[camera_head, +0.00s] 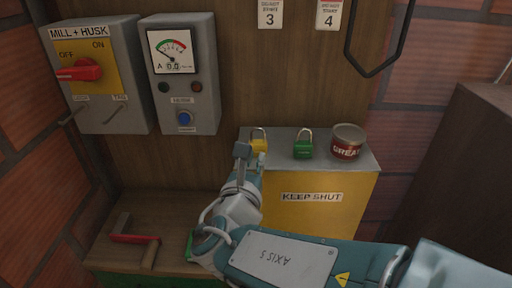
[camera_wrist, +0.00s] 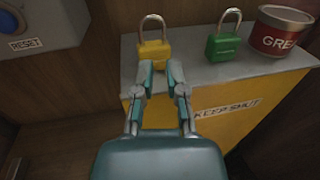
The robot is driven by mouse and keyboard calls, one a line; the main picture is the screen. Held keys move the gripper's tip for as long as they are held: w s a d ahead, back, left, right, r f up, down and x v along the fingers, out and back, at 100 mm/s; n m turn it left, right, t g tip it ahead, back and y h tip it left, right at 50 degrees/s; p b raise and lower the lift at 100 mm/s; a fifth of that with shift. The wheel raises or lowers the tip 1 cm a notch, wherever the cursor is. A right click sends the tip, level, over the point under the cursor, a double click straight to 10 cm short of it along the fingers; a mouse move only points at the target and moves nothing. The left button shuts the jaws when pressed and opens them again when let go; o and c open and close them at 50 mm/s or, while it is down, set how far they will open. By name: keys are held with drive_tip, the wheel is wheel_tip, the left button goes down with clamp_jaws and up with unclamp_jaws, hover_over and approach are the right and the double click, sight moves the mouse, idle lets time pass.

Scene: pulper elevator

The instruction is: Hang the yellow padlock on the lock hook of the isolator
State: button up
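The yellow padlock (camera_head: 259,143) stands upright, shackle up, on top of the yellow box (camera_head: 315,208); it also shows in the wrist view (camera_wrist: 154,50). My gripper (camera_wrist: 160,72) is right in front of it, its two fingers apart with a gap between the tips. The fingertips overlap the lower part of the padlock in the picture; I cannot tell whether they touch it. In the head view my gripper (camera_head: 243,150) partly covers the padlock. The isolator (camera_head: 97,68), marked MILL + HUSK, is on the wall at upper left, with a red handle (camera_head: 80,70) and metal hooks (camera_head: 115,114) below.
A green padlock (camera_head: 303,148) and a red grease tin (camera_head: 346,142) stand right of the yellow padlock. A meter box (camera_head: 182,75) with a blue button hangs beside the isolator. A red-handled tool (camera_head: 133,238) lies on the lower left bench. A black loop hangs at upper right.

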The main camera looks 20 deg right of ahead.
sight(262, 142)
drive_tip(key=x, duration=0.2)
drive_tip(key=shift+w+d, duration=0.15)
drive_tip(key=shift+d, duration=0.15)
drive_tip(key=x, duration=0.4)
drive_tip(key=shift+w+d+r, duration=0.2)
drive_tip(key=shift+d, duration=0.15)
drive_tip(key=shift+w, duration=0.3)
drive_tip(key=shift+a, duration=0.2)
drive_tip(key=shift+d, duration=0.1)
clamp_jaws()
drive_tip(key=shift+d, duration=0.15)
